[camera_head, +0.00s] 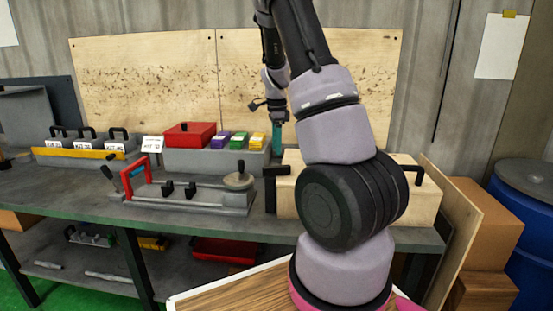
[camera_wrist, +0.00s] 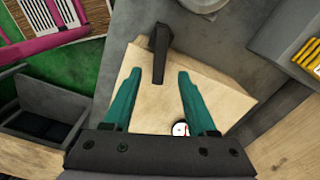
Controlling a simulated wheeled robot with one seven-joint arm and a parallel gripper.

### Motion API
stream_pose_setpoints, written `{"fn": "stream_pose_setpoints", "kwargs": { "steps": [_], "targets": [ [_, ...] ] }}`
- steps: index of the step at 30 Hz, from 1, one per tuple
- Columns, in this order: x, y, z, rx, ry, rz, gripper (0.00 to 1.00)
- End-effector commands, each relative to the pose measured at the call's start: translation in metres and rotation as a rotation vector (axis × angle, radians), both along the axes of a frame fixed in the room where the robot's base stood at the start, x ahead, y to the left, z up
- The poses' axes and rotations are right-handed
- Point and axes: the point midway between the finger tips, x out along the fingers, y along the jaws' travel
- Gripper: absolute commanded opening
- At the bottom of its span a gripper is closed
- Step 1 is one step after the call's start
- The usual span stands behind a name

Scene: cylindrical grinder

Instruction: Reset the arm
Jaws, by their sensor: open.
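My gripper (camera_head: 276,135) hangs behind the bench's wooden box in the head view, partly hidden by my own arm, with one teal finger pointing down. In the wrist view my gripper (camera_wrist: 157,75) has its two teal fingers spread apart with nothing clasped between them. Below them is the pale wooden box (camera_wrist: 215,95) with a black handle (camera_wrist: 158,48). A small round white dial (camera_wrist: 180,128) shows near the base of the right finger. The box also shows in the head view (camera_head: 287,192), largely behind my arm.
The grey bench (camera_head: 60,200) holds a grinder fixture (camera_head: 190,197) with a red handle, a red-lidded box (camera_head: 190,135), small coloured boxes (camera_head: 238,141) and grey cases (camera_head: 88,142). Plywood panels (camera_head: 150,85) stand behind. Cardboard boxes (camera_head: 487,215) and a blue drum (camera_head: 525,215) are at right.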

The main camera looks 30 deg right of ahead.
Motion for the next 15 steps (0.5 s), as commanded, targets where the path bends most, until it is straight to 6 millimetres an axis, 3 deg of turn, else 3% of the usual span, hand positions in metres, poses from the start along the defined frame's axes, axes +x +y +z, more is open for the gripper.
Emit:
{"fn": "stream_pose_setpoints", "kwargs": {
  "steps": [6,15],
  "targets": [
    [0.001,0.0,0.021,0.0,-0.001,0.001,0.57],
    [0.0,0.0,0.022,0.0,0.0,0.0,0.57]
  ]
}}
